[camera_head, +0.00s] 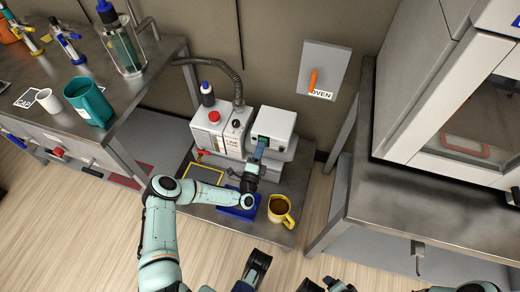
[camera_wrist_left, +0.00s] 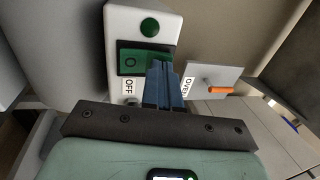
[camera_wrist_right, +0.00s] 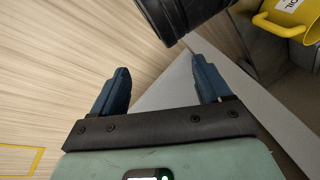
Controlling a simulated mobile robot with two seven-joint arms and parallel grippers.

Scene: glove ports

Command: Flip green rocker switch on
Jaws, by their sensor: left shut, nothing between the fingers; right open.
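The green rocker switch (camera_wrist_left: 131,62) is on the front of a white box (camera_head: 273,123), above an OFF label (camera_wrist_left: 129,87). Its O-marked half shows in the left wrist view. My left gripper (camera_wrist_left: 163,66) is shut and empty, its blue fingertips at the switch's right part and covering some of it; I cannot tell whether they touch. In the head view my left gripper (camera_head: 261,146) hides most of the switch. A round green part (camera_wrist_left: 149,27) sits above the switch. My right gripper (camera_wrist_right: 159,72) is open and empty, away from the box.
A grey OVEN panel with an orange lever (camera_head: 313,80) is on the wall to the right. A yellow mug (camera_head: 281,209) with brown contents stands below the box. A machine with a red button (camera_head: 214,116) adjoins it left. Metal tables stand on both sides.

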